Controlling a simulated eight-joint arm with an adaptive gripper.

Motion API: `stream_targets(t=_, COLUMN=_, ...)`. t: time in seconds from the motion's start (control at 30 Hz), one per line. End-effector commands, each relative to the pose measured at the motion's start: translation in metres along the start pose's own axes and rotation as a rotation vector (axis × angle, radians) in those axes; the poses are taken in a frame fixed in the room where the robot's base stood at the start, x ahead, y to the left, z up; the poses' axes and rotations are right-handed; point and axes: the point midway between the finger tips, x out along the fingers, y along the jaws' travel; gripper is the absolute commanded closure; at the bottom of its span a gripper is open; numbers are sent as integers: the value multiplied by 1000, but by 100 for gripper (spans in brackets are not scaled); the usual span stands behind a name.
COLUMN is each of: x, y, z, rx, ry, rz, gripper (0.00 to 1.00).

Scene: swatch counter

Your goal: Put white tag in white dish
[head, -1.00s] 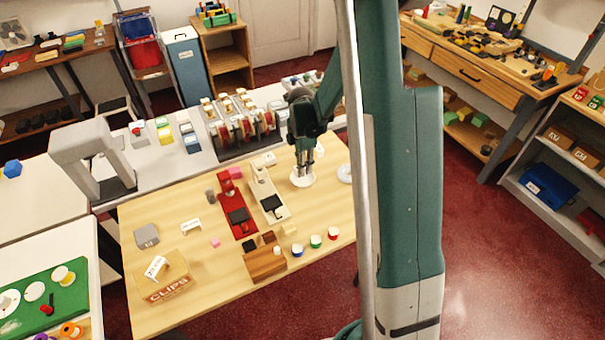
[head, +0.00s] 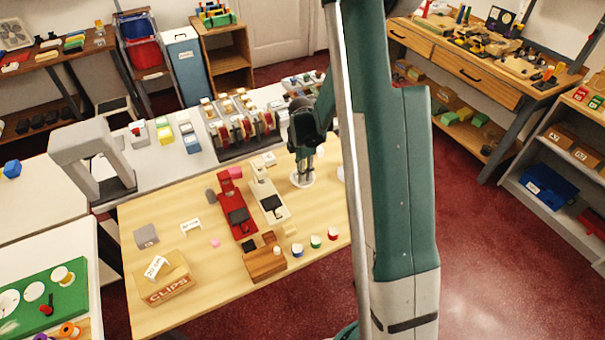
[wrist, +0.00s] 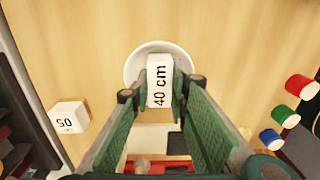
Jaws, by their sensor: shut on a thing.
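My gripper (wrist: 160,92) is shut on a white tag (wrist: 159,78) marked "40 cm". In the wrist view the tag is between the fingertips, over the round white dish (wrist: 131,70). The dish rim shows around the tag; I cannot tell whether tag and dish touch.
Red, green and blue pots (wrist: 270,139) stand to the right in the wrist view. Red (head: 238,217) and cream stands are left of the dish in the head view. A clips box (head: 167,292) is at the front left.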

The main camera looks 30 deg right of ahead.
Motion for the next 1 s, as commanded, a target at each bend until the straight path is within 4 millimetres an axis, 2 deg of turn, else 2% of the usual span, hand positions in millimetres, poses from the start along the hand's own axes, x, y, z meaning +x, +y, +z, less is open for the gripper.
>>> stream_targets(t=0.4, x=8, y=0, z=0, rx=0, ry=0, rz=0, gripper=88)
stream_targets(t=0.43, x=7, y=0, z=0, rx=0, ry=0, rz=0, gripper=78)
stream_targets(t=0.47, x=6, y=0, z=0, rx=0, ry=0, rz=0, gripper=76)
stream_targets(t=1.0, x=1, y=0, z=0, rx=0, ry=0, rz=0, gripper=76)
